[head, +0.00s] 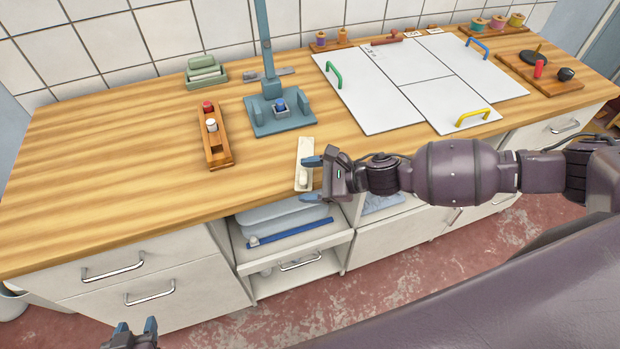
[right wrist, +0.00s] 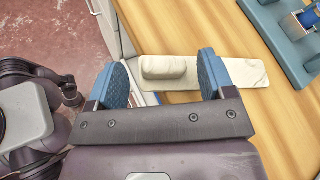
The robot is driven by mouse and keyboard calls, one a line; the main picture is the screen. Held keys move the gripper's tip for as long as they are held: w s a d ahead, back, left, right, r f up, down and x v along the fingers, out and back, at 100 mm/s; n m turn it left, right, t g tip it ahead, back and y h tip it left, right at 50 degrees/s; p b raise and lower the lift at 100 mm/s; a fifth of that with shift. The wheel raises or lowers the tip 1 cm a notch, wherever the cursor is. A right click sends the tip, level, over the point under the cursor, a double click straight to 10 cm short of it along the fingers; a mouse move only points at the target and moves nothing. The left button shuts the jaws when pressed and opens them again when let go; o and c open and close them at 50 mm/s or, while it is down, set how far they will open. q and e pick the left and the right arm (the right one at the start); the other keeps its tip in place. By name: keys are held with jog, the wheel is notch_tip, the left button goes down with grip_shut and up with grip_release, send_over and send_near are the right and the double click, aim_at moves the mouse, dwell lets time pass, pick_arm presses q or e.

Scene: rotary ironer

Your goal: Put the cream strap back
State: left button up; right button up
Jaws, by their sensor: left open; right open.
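A long flat cream piece with a marbled surface and a raised block at one end, which looks like the cream strap (head: 306,153), lies on the wooden counter near its front edge. It also shows in the right wrist view (right wrist: 240,74). My right gripper (head: 311,178) is open and empty at the block end. In the right wrist view its blue fingers (right wrist: 162,78) stand on either side of the block; I cannot tell whether they touch it. My left gripper (head: 136,327) is open and empty at the bottom left, low in front of the cabinet.
A teal stand (head: 283,123) with an upright post is behind the strap. A wooden holder (head: 215,150) with red and white pegs stands left of it. White panels (head: 380,105) with coloured handles lie to the right. An open compartment (head: 290,232) is below. The counter's left is clear.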

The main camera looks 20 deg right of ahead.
jog(key=shift+r, duration=0.2)
jog(key=v, duration=1)
notch_tip(320, 180, down, 5)
jog(key=s+a+m+t+h, duration=0.15)
jog(key=m+t, duration=0.25)
jog(key=m, duration=1.1)
jog(key=s+a+m+t+h, duration=0.1)
jog(key=m+t+h, duration=0.2)
jog(key=m, duration=1.2)
jog(key=s+d+f+m+g+h, duration=0.1)
jog(key=s+d+f+m+h, duration=0.2)
jog(key=m, duration=0.8)
jog(key=s+d+f+m+g+h, duration=0.1)
jog(key=s+d+f+m+h, duration=0.3)
jog(key=m, duration=0.6)
jog(key=s+f, duration=0.2)
jog(key=s, duration=0.1)
jog(key=shift+s+d+f+m+h+b, duration=0.3)
jog(key=shift+s+f+m+h+b, duration=0.05)
jog(key=shift+m, duration=0.05)
